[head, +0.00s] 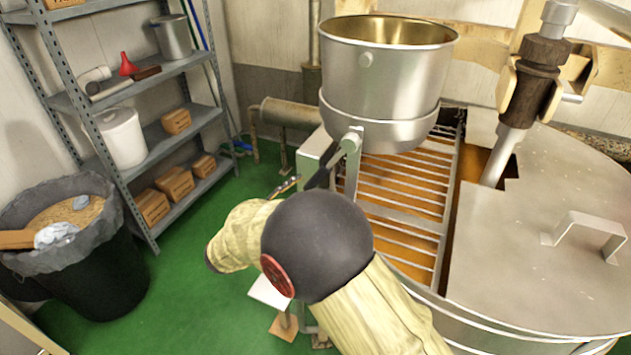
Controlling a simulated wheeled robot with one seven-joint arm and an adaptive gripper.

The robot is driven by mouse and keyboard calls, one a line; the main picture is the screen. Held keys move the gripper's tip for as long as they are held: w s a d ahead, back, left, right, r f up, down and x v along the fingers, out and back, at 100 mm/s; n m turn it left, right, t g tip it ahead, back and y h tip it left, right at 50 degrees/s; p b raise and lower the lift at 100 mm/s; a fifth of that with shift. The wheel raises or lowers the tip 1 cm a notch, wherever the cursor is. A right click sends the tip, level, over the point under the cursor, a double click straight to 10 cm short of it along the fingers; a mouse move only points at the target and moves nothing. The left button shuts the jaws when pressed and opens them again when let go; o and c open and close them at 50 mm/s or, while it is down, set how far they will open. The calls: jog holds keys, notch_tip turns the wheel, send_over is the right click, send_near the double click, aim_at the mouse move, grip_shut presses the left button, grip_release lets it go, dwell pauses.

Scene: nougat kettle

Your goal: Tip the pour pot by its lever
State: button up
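The pour pot (385,85) is a round steel pot with a golden inside, upright above the kettle's grated opening. A pivot fitting sits low on its near left side. From there the lever (322,174), with a dark end, slopes down and left. My arm, in a cream sleeve with a black joint, crosses the lower middle. A small metallic and dark piece, apparently part of my gripper (286,187), shows just left of the lever's dark end. Most of the gripper is hidden behind my arm. I cannot tell whether it touches the lever or is open.
The big steel kettle (545,240) fills the right, with a lid handle (585,232) and a mixer shaft (520,110). A grey shelf rack (150,85) with boxes and a black bin (85,275) stand at the left. Green floor lies clear between them.

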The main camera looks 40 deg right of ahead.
jog(key=d, duration=0.2)
jog(key=d+b, duration=0.1)
jog(key=d, duration=0.2)
jog(key=shift+w+d, duration=0.35)
jog(key=shift+d, duration=0.05)
jog(key=shift+c, duration=1.3)
jog(key=c, duration=0.7)
grip_shut()
